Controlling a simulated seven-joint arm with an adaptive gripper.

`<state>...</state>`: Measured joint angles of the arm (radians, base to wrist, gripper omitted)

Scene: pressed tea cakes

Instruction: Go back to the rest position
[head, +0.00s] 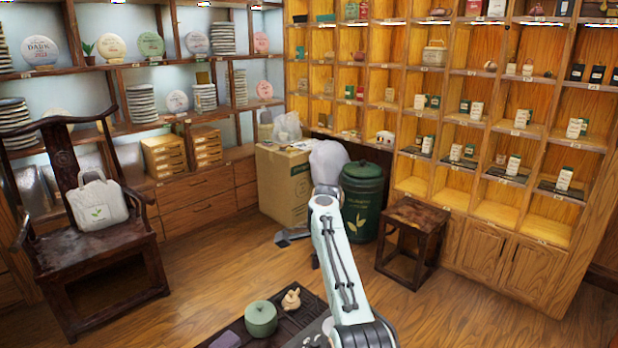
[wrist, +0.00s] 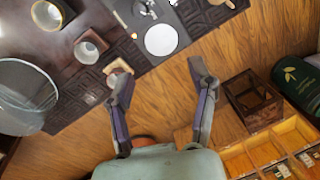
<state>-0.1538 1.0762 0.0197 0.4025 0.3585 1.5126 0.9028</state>
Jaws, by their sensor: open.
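My gripper (wrist: 162,82) shows in the wrist view with its two fingers spread wide apart and nothing between them. It is open and empty above the wooden floor (wrist: 160,105), beside the edge of a dark tea table (wrist: 118,52). In the head view my white arm rises from the bottom centre; I cannot make out the gripper there.
On the table stand a green lidded jar (head: 261,320) and a small beige figure (head: 291,299). A dark stool (head: 411,238), a green bin (head: 362,203) and a cardboard box (head: 283,187) stand beyond. A dark chair (head: 92,250) is left. Open floor lies between.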

